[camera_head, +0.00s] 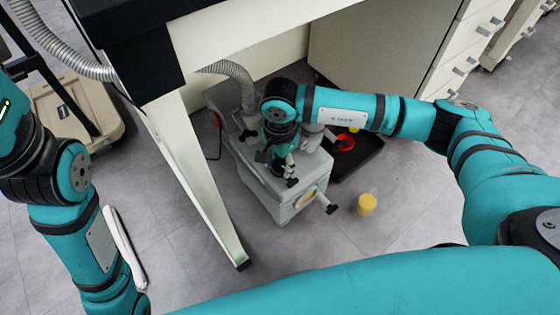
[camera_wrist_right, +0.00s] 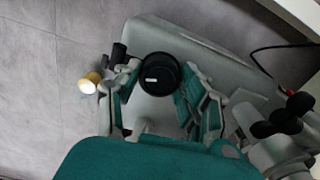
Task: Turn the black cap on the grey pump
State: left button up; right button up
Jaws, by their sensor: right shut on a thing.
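The grey pump (camera_head: 262,188) stands on the floor under the bench. Its top also shows in the wrist view (camera_wrist_right: 222,68). My right gripper (camera_head: 280,162) points down over the pump's top. In the wrist view its fingers (camera_wrist_right: 161,85) are closed on the sides of the round black cap (camera_wrist_right: 157,72), which carries a small white mark. The cap is hidden behind my right gripper and wrist in the head view. My left arm comes in at the left, with its gripper out of frame.
A corrugated hose (camera_head: 240,80) rises behind the pump. The bench leg (camera_head: 200,170) slants down at its left. A yellow cup-like item (camera_head: 366,204) stands on the floor to the right. A black tray (camera_head: 362,158) holds red and yellow items. Open floor lies in front.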

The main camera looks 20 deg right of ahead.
jog(key=o, duration=1)
jog(key=shift+o, duration=0.9)
